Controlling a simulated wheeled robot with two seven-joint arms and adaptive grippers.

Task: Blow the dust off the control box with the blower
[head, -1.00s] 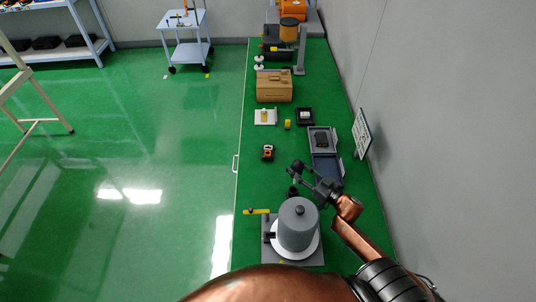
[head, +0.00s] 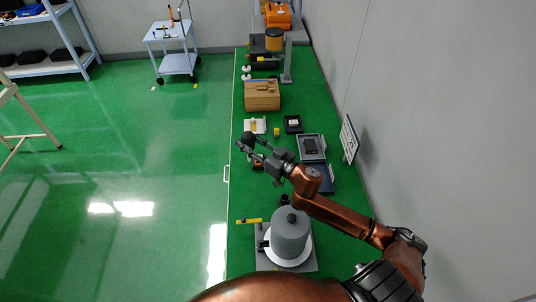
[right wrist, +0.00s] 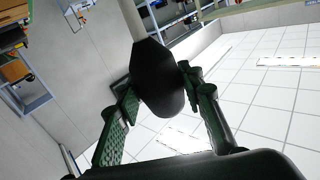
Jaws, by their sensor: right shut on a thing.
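My right gripper (head: 257,148) is shut on the blower. Its dark bulb (head: 247,138) shows at the fingertips, over the left edge of the green bench. In the right wrist view the black bulb (right wrist: 160,82) sits between the two fingers (right wrist: 155,95), with a pale nozzle (right wrist: 130,18) pointing away to the top. An open grey case (head: 322,160) with a dark unit inside, which looks like the control box, lies right of the gripper, apart from it. Dust on it is too small to tell. My left gripper is not in view.
A grey cylinder (head: 290,232) on a round white base stands near the front, below my right arm. An orange and black item (head: 257,164) is partly hidden under the gripper. A wall and a sign (head: 349,138) border the right side.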

